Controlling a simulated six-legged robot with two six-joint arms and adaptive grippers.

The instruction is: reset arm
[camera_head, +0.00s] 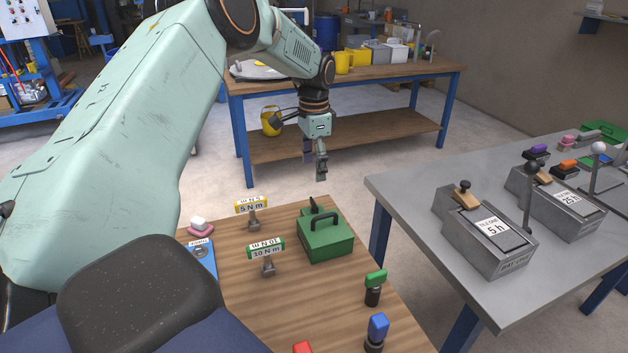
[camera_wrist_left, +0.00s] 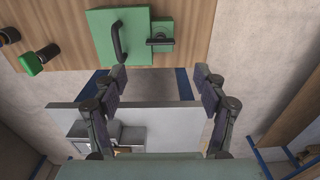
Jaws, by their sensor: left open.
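My left arm, pale green, comes in from the left in the head view and reaches over the wooden table. My left gripper (camera_head: 315,165) hangs beyond the far edge of that table, fingers pointing down, above the floor. In the left wrist view the gripper (camera_wrist_left: 163,78) has its two fingers wide apart with nothing between them. It is apart from the green box (camera_head: 325,237), which also shows at the top of the left wrist view (camera_wrist_left: 105,50). My right gripper is not in view.
The wooden table (camera_head: 320,290) holds yellow and green torque tags (camera_head: 267,250), a green-topped knob (camera_head: 375,287) and a blue-topped knob (camera_head: 377,332). A grey table (camera_head: 420,203) with timer boxes (camera_head: 487,240) stands right. A workbench (camera_head: 400,84) stands behind; open floor lies between.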

